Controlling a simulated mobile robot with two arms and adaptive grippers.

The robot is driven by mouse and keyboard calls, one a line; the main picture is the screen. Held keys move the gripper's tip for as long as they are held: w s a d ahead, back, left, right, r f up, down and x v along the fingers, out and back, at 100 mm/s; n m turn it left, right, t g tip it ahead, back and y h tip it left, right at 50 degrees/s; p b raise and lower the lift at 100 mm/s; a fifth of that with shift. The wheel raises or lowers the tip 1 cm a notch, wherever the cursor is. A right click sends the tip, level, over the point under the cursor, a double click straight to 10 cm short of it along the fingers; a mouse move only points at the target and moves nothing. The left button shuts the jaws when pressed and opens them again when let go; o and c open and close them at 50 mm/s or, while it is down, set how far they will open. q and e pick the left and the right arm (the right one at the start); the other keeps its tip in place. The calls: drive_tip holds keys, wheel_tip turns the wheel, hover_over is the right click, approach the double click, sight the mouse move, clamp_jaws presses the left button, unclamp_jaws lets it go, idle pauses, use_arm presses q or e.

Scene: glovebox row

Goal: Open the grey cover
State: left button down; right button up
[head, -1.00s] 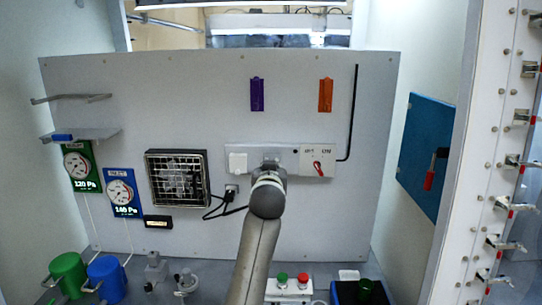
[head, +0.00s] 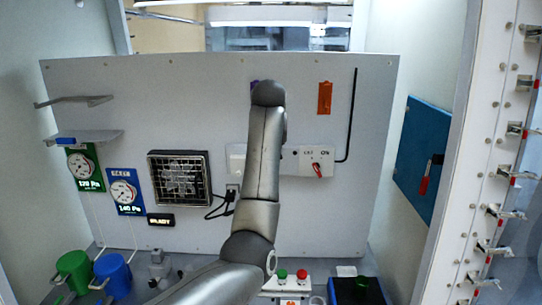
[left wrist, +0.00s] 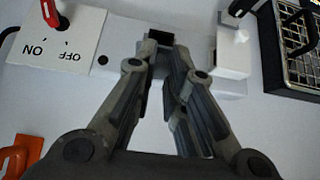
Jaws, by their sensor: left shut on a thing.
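My left arm (head: 262,150) rises in front of the panel in the head view and hides its own fingers and the middle of the light switch box (head: 318,160). In the left wrist view, which is upside down, my left gripper (left wrist: 161,46) has its fingertips together at a small dark piece on this box. I take this piece for part of the grey cover (left wrist: 159,36); most of it is hidden by the fingers, and its angle cannot be told. A red switch (left wrist: 50,12) marked ON and OFF is beside it. My right gripper is not in view.
A white block (left wrist: 233,52) sits on the box's other side, near a caged fan (head: 180,180). Purple and orange hooks (head: 325,98) are above. Green and red buttons (head: 292,276) stand below. A blue panel (head: 420,155) is at the right.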

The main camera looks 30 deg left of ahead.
use_arm(q)
drive_tip(key=shift+w+a+r+g+h, duration=0.2)
drive_tip(key=shift+w+r+g+h, duration=0.1)
drive_tip(key=shift+r+g, duration=0.2)
drive_tip(key=shift+r, duration=0.1)
idle(0.3)
drive_tip(key=c, duration=1.4)
unclamp_jaws()
drive_tip(key=shift+w+a+f, duration=0.1)
drive_tip(key=shift+w+f, duration=0.05)
drive_tip(key=shift+f, duration=0.05)
drive_tip(key=shift+c, duration=0.2)
drive_tip(key=shift+r, duration=0.1)
drive_tip(key=v, duration=1.1)
drive_tip(key=shift+r, duration=0.4)
